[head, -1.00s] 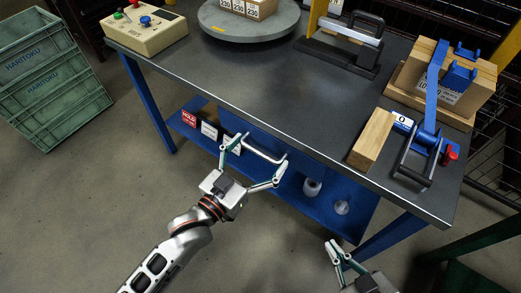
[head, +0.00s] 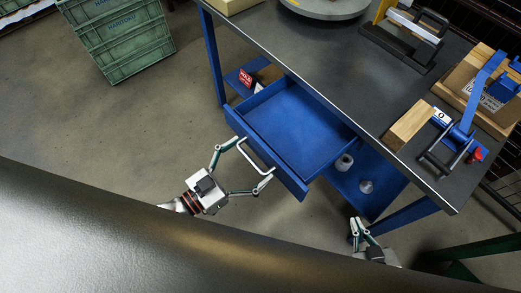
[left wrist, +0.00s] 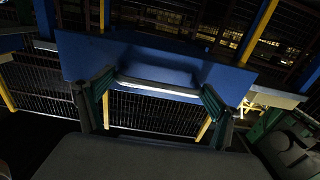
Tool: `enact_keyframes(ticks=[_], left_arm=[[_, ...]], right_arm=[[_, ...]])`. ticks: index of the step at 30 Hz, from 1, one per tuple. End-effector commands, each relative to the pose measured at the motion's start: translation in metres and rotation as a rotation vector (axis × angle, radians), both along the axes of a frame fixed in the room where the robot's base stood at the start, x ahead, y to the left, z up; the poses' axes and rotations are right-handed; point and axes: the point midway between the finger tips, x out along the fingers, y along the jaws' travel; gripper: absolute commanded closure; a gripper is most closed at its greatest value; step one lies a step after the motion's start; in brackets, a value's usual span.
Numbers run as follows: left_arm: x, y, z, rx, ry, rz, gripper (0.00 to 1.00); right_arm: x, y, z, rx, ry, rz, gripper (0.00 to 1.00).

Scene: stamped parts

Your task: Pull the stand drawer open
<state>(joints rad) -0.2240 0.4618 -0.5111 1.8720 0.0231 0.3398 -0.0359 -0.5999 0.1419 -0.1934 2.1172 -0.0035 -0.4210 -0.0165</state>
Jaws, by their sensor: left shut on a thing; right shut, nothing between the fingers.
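The blue stand drawer (head: 295,125) is pulled out from under the dark tabletop, and its empty inside shows in the head view. Its pale bar handle (head: 254,157) runs across the front panel. My left gripper (head: 242,168) is at the handle, its fingers spread along the bar's ends and shut on it. In the left wrist view the handle (left wrist: 158,89) spans between both fingers, in front of the blue drawer front (left wrist: 150,58). My right gripper (head: 358,229) is shut and empty, low at the right, below the stand's lower shelf.
A lower blue shelf (head: 365,205) holds two pale rolls. Green crates (head: 120,40) stand at the upper left. Floor in front is clear.

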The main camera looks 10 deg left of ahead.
Motion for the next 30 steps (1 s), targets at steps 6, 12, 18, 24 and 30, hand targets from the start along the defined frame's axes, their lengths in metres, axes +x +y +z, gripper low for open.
enact_keyframes(ticks=[6, 12, 18, 24, 30], left_arm=[[-0.008, 0.003, 0.0, -0.003, 0.001, -0.003, 0.47], [-0.008, 0.003, -0.001, -0.003, 0.002, -0.003, 0.47], [-0.008, 0.003, -0.001, -0.002, 0.002, -0.003, 0.02], [-0.008, 0.004, -0.001, -0.002, 0.001, -0.001, 0.02], [-0.023, 0.015, -0.002, 0.0, 0.005, -0.002, 0.02]], right_arm=[[-0.002, -0.001, -0.003, -0.002, 0.007, -0.003, 1.0], [-0.001, -0.001, -0.003, -0.003, 0.006, -0.001, 1.0], [-0.001, -0.002, -0.001, -0.007, 0.003, 0.005, 1.0], [0.001, 0.0, 0.002, -0.004, -0.004, 0.008, 1.0], [0.001, 0.0, 0.001, -0.004, -0.002, 0.006, 1.0]])
